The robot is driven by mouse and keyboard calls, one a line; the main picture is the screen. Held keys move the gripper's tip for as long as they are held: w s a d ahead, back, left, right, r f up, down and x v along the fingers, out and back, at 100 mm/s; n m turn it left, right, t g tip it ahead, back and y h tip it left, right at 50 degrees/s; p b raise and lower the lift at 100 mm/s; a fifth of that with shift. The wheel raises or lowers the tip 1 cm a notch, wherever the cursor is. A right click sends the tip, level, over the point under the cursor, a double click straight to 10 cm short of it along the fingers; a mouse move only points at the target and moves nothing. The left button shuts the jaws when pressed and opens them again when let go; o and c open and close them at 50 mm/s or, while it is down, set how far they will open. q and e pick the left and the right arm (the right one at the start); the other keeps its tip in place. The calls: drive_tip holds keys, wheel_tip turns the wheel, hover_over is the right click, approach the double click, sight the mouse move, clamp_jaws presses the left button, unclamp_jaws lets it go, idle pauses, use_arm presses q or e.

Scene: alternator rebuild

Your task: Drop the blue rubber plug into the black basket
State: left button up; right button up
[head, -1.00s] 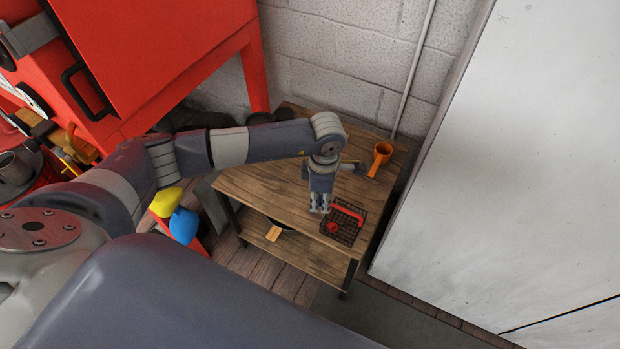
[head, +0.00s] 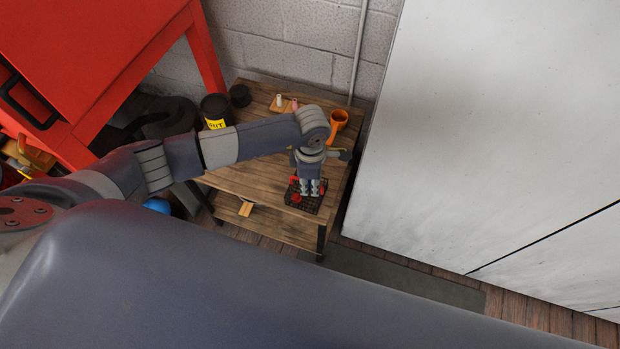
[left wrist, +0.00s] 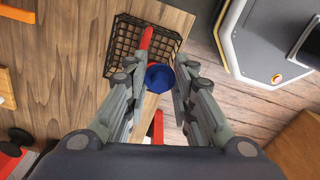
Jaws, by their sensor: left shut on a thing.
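The black basket (head: 315,208) is a shallow wire basket on the wooden table, with red things in it. In the left wrist view my left gripper (left wrist: 160,84) is shut on the blue rubber plug (left wrist: 160,77), a round dark blue piece. The plug appears near the basket's near right corner there. My right gripper is not in view.
A dark can with a yellow label (head: 215,110) stands at the back left. A white cabinet (head: 480,130) rises close on the right. A wooden piece (head: 246,208) lies on the lower shelf.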

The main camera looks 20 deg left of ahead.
sight(310, 182)
use_arm(q)
drive_tip(key=shift+f, duration=0.55)
drive_tip(key=o, duration=0.9)
drive_tip(key=shift+c, duration=0.2)
drive_tip(key=shift+r, duration=0.15)
drive_tip(key=shift+r+p, duration=3)
drive_tip(key=shift+r, duration=1.45)
